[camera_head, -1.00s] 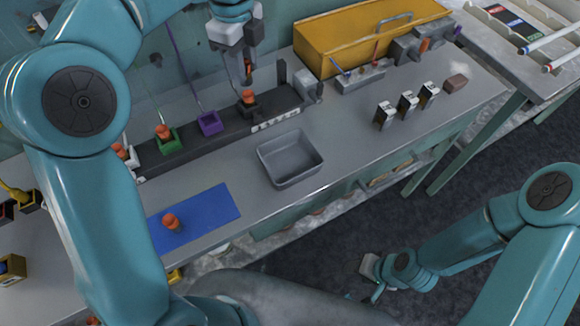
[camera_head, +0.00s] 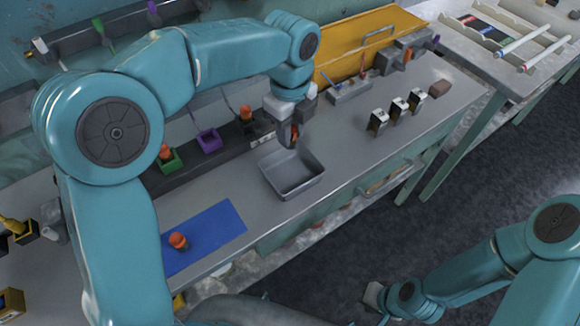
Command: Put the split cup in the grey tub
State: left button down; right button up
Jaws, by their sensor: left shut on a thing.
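My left gripper (camera_head: 291,138) is shut on a small orange cup (camera_head: 295,131), held above the back edge of the grey tub (camera_head: 308,183). The fingers hide most of this cup, so I cannot see a split in it. The tub is an open rectangular tray on the grey bench, and its visible floor looks empty. My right gripper (camera_head: 373,296) hangs low at the bottom right, away from the bench, and is too small to read.
An orange cup (camera_head: 178,240) stands on a blue mat (camera_head: 213,228). Others sit by the green holder (camera_head: 170,163) and in the dark rack (camera_head: 226,143), near a purple holder (camera_head: 209,143). Several small black-and-white blocks (camera_head: 398,108) stand right of the tub. A yellow case (camera_head: 345,58) is behind.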

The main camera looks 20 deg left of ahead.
pick_arm(q)
notch_tip(320, 180, down, 7)
jog(key=shift+d+f, duration=0.15)
notch_tip(320, 180, down, 4)
jog(key=shift+f, duration=0.35)
jog(key=shift+s, duration=0.1)
